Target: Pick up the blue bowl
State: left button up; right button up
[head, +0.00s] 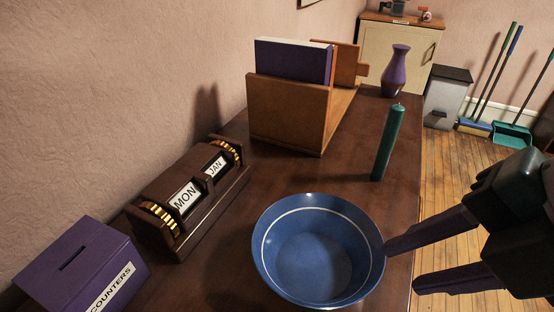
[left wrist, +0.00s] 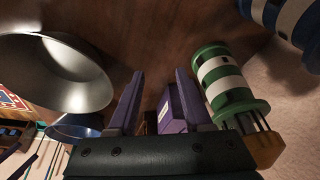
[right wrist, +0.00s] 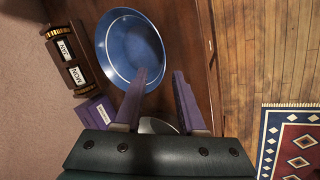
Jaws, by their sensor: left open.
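The blue bowl (head: 318,250) stands upright and looks empty on the dark wooden table, with a thin white line inside its rim. My right gripper (head: 400,266) is open at the bowl's right side, with one fingertip by the rim. In the right wrist view the left finger overlaps the bowl's (right wrist: 128,45) lower right edge; the right finger is outside it. Whether they touch is unclear. My left gripper (left wrist: 159,73) is open with nothing between its fingers. It is outside the head view. A blue bowl (left wrist: 72,127) shows partly at lower left there.
A green candle (head: 388,143) stands behind the bowl. A wooden calendar (head: 190,198) and purple box (head: 82,266) are left; a book holder (head: 285,112) and purple vase (head: 396,70) are behind. The left wrist view shows a metal bowl (left wrist: 62,72) and a green-white striped tower (left wrist: 222,82).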

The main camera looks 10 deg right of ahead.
aim_at(372, 278)
pick_arm(q)
jog(key=shift+s+d+f+b, duration=0.25)
jog(key=shift+f+b, duration=0.05)
jog(key=shift+f, duration=0.15)
pick_arm(e)
jog(key=x, duration=0.3)
jog(key=shift+f, duration=0.35)
pick_arm(q)
jog(key=shift+a+f+b, duration=0.1)
jog(key=shift+f+b, duration=0.35)
pick_arm(e)
jog(key=x, duration=0.5)
jog(key=shift+a+f, duration=0.15)
jog(key=shift+f, duration=0.05)
pick_arm(q)
jog(key=shift+w+a, duration=0.1)
pick_arm(e)
grip_shut()
